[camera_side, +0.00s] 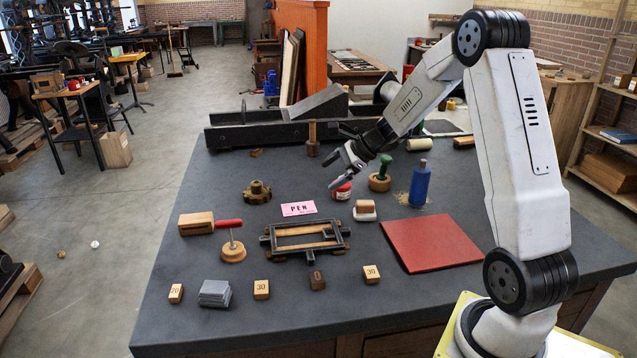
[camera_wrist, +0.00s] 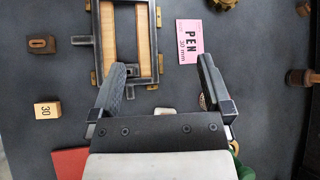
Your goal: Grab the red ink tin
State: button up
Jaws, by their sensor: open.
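The red ink tin (camera_side: 342,192) is a small round tin with a red body and a pale label band, standing on the dark table in the side view. My gripper (camera_side: 341,175) is open and empty, with its fingers just above and beside the tin; I cannot tell whether they touch it. In the wrist view my gripper (camera_wrist: 162,66) has its two fingers spread wide.
A black metal frame (camera_side: 338,235) with wooden bars lies in front of the tin. A white-based wooden block (camera_side: 365,208), a green-handled stamp (camera_side: 380,174) and a blue bottle (camera_side: 420,186) stand close on the right. A pink PEN card (camera_side: 298,209) lies left.

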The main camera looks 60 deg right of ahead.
jog(key=d+m+t+h, duration=0.4)
jog(key=d+m, duration=0.6)
jog(key=d, duration=0.7)
jog(key=t, duration=0.1)
send_near(343, 190)
jog(key=shift+y, duration=0.4)
jog(key=w+d, duration=0.1)
jog(key=w+d+f, duration=0.1)
jog(key=w, duration=0.1)
jog(key=shift+w+d, duration=0.15)
jog(key=shift+d, duration=0.2)
jog(key=shift+f, duration=0.8)
jog(key=shift+w, duration=0.1)
jog(key=shift+x, duration=1.25)
jog(key=shift+w, duration=0.1)
jog(key=shift+x, duration=2.5)
jog(key=shift+a, duration=0.1)
